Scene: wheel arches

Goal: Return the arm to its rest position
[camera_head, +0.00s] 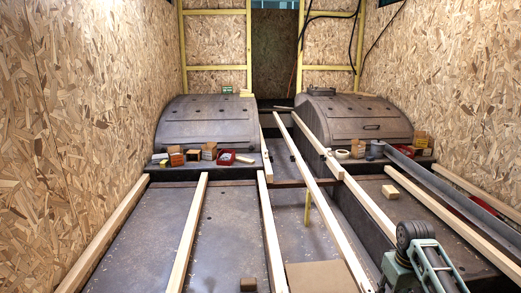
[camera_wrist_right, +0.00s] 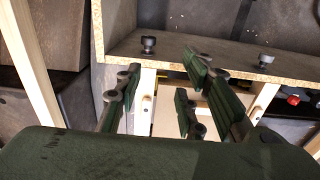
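In the right wrist view my right gripper (camera_wrist_right: 160,82) has its dark green fingers spread apart, with no object held between them. Pale wood pieces and a board edge show behind and between the fingers; I cannot tell how far away they are. In the head view part of my right arm (camera_head: 428,262), pale green with a dark round joint, stands at the lower right in front of the wooden beams. The right fingers cannot be made out in the head view. My left arm and gripper are in neither view.
Long pale beams (camera_head: 318,190) run along the grey floor. Two grey wheel arches (camera_head: 208,122) stand at the back, with small boxes (camera_head: 209,151) before the left one. A wood block (camera_head: 390,191) lies near my right arm. OSB walls (camera_head: 75,110) close both sides.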

